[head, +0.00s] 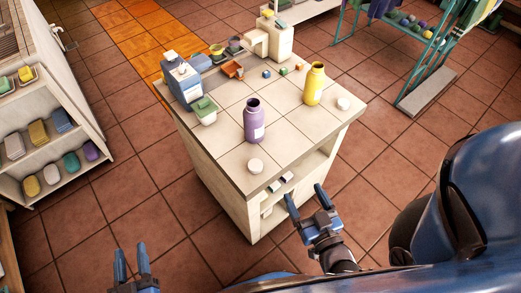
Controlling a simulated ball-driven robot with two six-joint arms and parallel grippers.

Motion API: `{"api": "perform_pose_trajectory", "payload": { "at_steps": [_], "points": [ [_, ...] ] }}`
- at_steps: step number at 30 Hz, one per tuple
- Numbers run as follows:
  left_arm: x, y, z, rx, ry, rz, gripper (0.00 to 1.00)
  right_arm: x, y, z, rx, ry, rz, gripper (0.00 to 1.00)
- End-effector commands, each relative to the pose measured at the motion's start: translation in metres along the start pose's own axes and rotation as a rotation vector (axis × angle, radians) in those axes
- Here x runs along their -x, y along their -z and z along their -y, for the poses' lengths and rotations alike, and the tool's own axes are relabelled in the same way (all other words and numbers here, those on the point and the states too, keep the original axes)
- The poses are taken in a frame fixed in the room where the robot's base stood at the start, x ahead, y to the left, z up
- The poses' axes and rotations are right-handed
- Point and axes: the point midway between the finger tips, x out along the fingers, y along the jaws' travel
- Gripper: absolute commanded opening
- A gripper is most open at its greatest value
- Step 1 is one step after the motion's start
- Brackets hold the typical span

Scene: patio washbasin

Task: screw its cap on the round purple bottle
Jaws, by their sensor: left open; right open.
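The round purple bottle (254,121) stands upright and uncapped on the tiled counter, its dark mouth showing. A white cap (255,166) lies on the counter in front of it, near the front corner. Another white cap (343,103) lies by the right edge, near an uncapped yellow bottle (315,84). Which cap belongs to the purple bottle is not marked. My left gripper (132,262) is open and empty at the bottom left, over the floor. My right gripper (306,198) is open and empty in front of the counter, below and right of the nearer cap.
A blue-grey bottle (182,83) and a green-topped tub (204,110) stand at the counter's left edge. Small blocks, an orange tray (232,69) and a tap (262,40) are at the back. Shelves (40,155) stand left, a teal rack (421,75) right.

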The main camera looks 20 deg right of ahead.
Motion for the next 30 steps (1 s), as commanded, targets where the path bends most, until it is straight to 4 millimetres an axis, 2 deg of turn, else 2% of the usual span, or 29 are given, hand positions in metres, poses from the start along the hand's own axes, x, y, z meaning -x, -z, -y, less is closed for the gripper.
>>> {"api": "perform_pose_trajectory", "payload": {
  "at_steps": [1, 3, 8, 11, 13, 18, 24, 30],
  "points": [
    [0.001, 0.024, 0.0, 0.0, 0.0, 0.0, 0.43, -0.002, 0.021, 0.001, -0.005, 0.002, 0.011, 0.8],
    [0.001, 0.039, 0.0, 0.0, 0.0, 0.0, 0.43, -0.006, 0.03, 0.002, -0.013, 0.003, 0.031, 0.8],
    [0.002, 0.075, 0.0, 0.0, 0.0, 0.0, 0.43, -0.021, 0.046, 0.004, -0.04, 0.008, 0.105, 0.8],
    [0.002, 0.098, 0.0, 0.0, 0.0, 0.0, 0.43, -0.038, 0.05, 0.006, -0.068, 0.01, 0.179, 0.8],
    [0.002, 0.11, 0.0, 0.0, 0.0, 0.0, 0.43, -0.055, 0.044, 0.009, -0.094, 0.01, 0.254, 0.8],
    [0.003, 0.119, 0.0, 0.0, 0.0, 0.0, 0.43, -0.092, 0.017, 0.016, -0.156, 0.0, 0.439, 0.8],
    [0.003, 0.122, 0.0, 0.0, 0.0, 0.0, 0.43, -0.13, -0.009, 0.025, -0.219, -0.03, 0.655, 0.8],
    [0.003, 0.122, 0.0, 0.0, 0.0, 0.0, 0.43, -0.16, -0.022, 0.035, -0.272, -0.082, 0.871, 0.8]
  ]
}}
